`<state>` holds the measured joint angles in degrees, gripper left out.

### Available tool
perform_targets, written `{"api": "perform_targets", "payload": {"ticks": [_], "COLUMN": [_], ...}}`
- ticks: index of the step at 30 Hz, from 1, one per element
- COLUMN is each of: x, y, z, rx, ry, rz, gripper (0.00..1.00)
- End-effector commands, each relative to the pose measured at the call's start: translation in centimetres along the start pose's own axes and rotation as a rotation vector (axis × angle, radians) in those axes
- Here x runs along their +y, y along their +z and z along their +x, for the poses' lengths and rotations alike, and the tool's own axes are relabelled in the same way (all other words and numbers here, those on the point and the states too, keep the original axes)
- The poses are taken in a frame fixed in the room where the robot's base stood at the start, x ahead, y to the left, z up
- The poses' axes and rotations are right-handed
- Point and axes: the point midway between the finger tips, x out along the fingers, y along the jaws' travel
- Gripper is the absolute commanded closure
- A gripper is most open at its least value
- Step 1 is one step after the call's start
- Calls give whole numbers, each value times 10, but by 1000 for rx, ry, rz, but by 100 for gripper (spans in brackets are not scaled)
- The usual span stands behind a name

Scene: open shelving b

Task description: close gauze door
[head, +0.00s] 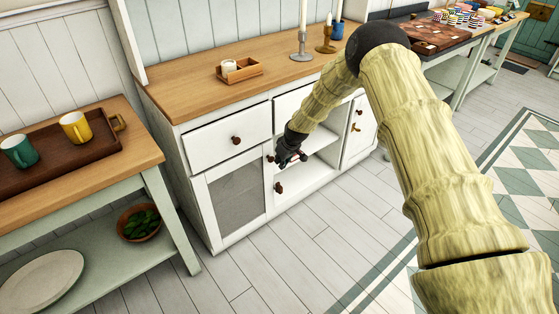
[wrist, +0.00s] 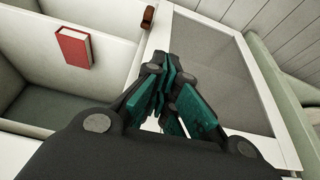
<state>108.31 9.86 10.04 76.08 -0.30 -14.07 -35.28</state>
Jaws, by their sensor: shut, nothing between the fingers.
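The gauze door (head: 236,199) is a white-framed door with a grey mesh panel, low on the left of the white cabinet under a drawer. In the head view it looks about in line with the cabinet front; I cannot tell whether a small gap is left. Its mesh (wrist: 222,68) and white frame fill the right of the wrist view, with a brown knob (wrist: 148,17) near the frame's top. My gripper (head: 292,156) is in front of the cabinet by the door's right edge. Its dark green fingers (wrist: 165,85) are together and empty; contact with the frame is unclear.
An open shelf compartment (head: 312,172) lies right of the door, with a red book (wrist: 73,48) inside. A white drawer (head: 228,138) sits above the door. A side table (head: 148,152) with a mug tray (head: 62,150) stands at left. The plank floor in front is clear.

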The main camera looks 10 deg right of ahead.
Motion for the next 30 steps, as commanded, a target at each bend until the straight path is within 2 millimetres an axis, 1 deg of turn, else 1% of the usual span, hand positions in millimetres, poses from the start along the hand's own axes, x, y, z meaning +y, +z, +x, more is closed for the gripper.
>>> {"api": "perform_targets", "payload": {"ticks": [2,15,19,24,30], "x": [1,1,0,-1,-1], "y": [12,13,12,13,14], "z": [-6,-69,-84,-97,-102], "rx": [-5,-7,-8,-9,-10], "ry": [-3,-2,-3,-4,-4], "rz": [3,2,1,0,0], "gripper": [100,100,100,100,100]}}
